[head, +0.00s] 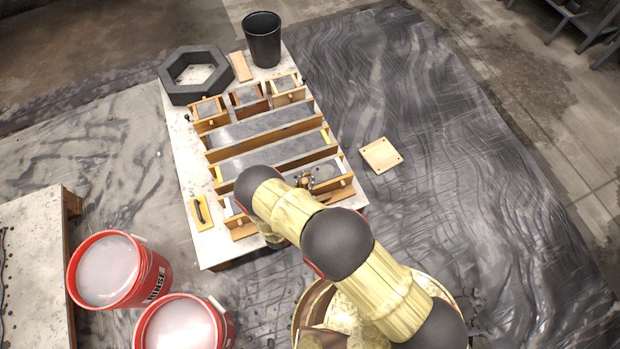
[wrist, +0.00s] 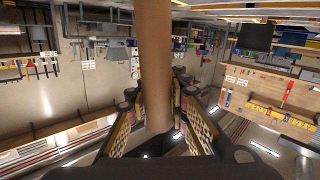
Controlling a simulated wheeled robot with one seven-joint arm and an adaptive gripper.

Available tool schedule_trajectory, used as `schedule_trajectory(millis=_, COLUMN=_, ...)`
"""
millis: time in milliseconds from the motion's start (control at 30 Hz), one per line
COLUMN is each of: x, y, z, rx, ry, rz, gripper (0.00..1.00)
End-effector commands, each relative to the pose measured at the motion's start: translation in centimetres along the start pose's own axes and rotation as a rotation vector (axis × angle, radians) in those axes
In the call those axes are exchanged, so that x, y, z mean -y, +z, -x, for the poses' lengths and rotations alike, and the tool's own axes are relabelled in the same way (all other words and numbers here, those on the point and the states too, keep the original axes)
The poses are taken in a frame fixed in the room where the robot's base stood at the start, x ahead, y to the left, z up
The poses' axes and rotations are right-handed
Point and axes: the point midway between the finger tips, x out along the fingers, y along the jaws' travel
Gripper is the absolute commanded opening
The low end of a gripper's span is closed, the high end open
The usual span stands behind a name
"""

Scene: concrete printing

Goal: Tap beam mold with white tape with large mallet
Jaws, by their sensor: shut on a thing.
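My gripper (wrist: 156,112) is shut on a thick brown wooden handle (wrist: 155,55) in the wrist view, which I take to be the large mallet's. The mallet's head does not show clearly in either view. In the head view my arm reaches over the front of the mold table and hides most of my gripper. The nearest long beam mold, with pale tape at its end (head: 228,207), lies partly under my arm. Two other beam molds (head: 265,128) lie behind it, and yellow tape shows on the middle one. Contact between mallet and mold cannot be made out.
The white table (head: 205,235) also bears small molds (head: 208,112), a dark hexagonal mold (head: 165,88), a black bucket (head: 262,40) and a trowel (head: 200,212). Red buckets (head: 125,272) stand at lower left. A wooden square (head: 381,155) lies on the sheeted floor at right.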

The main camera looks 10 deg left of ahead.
Motion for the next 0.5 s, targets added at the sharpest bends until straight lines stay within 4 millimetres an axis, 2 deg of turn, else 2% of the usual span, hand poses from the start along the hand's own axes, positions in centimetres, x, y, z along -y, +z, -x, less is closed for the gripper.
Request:
schedule_trajectory(millis=33, x=0.7, y=-0.3, z=-0.7, rx=-0.004, ry=0.001, rz=-0.006, gripper=0.00)
schedule_trajectory(millis=167, x=0.5, y=-0.2, z=-0.4, rx=-0.003, ry=-0.001, rz=-0.002, gripper=0.00)
schedule_trajectory(millis=500, x=-1.6, y=0.1, z=1.6, rx=-0.002, ry=-0.002, rz=-0.001, gripper=0.00)
